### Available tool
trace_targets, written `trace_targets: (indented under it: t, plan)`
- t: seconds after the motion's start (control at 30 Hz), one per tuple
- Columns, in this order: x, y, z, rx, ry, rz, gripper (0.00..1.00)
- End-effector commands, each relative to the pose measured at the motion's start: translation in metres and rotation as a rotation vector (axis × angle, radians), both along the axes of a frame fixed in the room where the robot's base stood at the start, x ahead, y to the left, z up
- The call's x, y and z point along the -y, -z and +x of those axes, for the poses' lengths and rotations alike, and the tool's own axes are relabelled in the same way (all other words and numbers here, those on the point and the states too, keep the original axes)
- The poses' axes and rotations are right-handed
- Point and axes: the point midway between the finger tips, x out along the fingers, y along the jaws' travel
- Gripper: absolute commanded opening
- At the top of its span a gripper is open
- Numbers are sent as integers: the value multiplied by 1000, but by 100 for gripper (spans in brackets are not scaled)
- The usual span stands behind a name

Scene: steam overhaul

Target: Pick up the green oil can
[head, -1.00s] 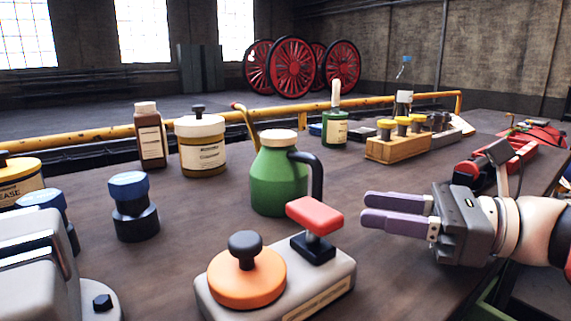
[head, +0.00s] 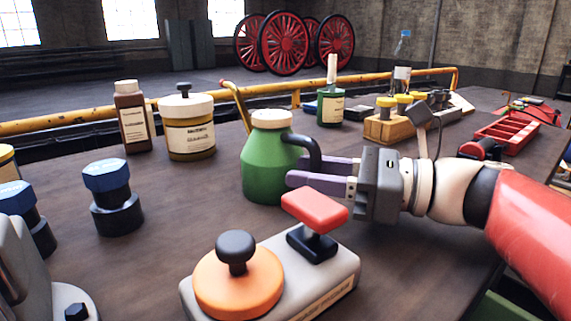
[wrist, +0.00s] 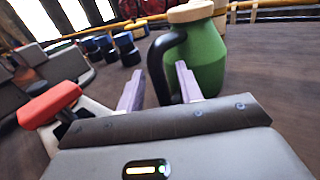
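The green oil can (head: 263,172) stands upright on the bench, with a cream cap, a curved yellow-and-red spout at its left and a black handle (head: 312,155) at its right. My gripper (head: 298,171) is at the can's right side, fingers pointing left toward it. In the wrist view the can (wrist: 208,58) is at upper right. Its black handle (wrist: 157,65) shows between the two purple fingers (wrist: 158,88), which are apart. I cannot tell whether either finger touches the handle or the body.
A grey device with an orange knob (head: 238,283) and a red lever (head: 315,209) stands just in front of the can. Blue-topped fittings (head: 110,185) and a yellow jar (head: 189,140) are to the left. A wooden rack (head: 390,130) and red tray (head: 510,130) are behind and right.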

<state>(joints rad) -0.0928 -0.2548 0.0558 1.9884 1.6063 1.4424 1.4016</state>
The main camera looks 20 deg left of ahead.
Motion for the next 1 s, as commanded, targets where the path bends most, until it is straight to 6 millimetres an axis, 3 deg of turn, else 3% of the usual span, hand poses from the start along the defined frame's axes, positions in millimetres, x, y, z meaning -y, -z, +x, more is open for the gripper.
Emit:
trace_targets:
  t: [0.17, 0.43, 0.83, 1.0]
  plan:
    - [0, 0, 0, 0, 0, 0, 35]
    - [0, 0, 0, 0, 0, 0, 0]
    - [1, -2, 0, 2, 0, 2, 0]
    - [0, -13, 0, 3, 0, 2, 0]
